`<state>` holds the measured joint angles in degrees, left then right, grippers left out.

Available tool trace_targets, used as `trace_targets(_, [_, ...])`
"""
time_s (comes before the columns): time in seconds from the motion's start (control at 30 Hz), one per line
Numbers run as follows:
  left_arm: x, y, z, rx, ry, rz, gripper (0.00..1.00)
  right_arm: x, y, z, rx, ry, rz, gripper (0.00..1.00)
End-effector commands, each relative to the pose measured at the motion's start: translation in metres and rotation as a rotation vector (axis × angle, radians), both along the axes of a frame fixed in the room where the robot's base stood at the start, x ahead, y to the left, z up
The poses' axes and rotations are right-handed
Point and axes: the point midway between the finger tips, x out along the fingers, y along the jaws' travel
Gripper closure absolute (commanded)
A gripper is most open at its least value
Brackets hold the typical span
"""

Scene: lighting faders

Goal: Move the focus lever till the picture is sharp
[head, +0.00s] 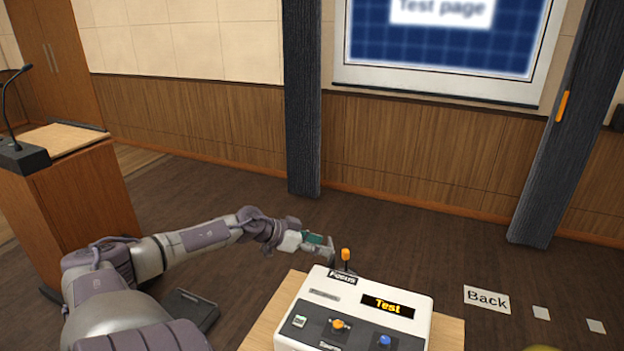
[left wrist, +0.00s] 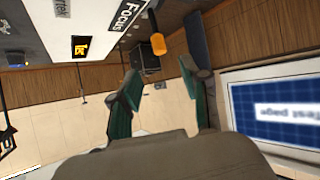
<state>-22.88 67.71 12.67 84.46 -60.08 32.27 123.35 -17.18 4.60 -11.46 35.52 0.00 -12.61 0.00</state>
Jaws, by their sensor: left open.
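The focus lever (head: 346,254) has an orange knob on a dark stem, at the back edge of the white console (head: 419,316) beside the "Focus" label. My left gripper (head: 331,247) is open just left of the knob. In the left wrist view the orange knob (left wrist: 157,44) shows beyond the open fingertips (left wrist: 160,72), roughly in line with the gap; contact cannot be made out. The projected picture (head: 440,42) on the wall screen reads "Test page" on a blue grid, with blurred letters and lines. My right gripper is not in view.
The console stands on a wooden top (head: 262,335) and has a lit "Test" display (head: 388,305), another orange knob (head: 338,323) and a blue knob (head: 385,341). A lectern (head: 75,210) stands at left. A "Back" sign (head: 487,299) lies right of the console.

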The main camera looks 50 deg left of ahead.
Motion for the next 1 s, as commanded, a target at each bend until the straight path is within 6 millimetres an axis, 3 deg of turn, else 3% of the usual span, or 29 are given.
trace_targets(0.3, [-0.014,0.005,0.010,0.002,0.001,-0.003,0.54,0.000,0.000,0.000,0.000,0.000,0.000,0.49])
trace_targets(1.0, [-0.015,0.005,0.011,0.001,0.001,-0.002,0.54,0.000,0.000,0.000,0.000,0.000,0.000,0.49])
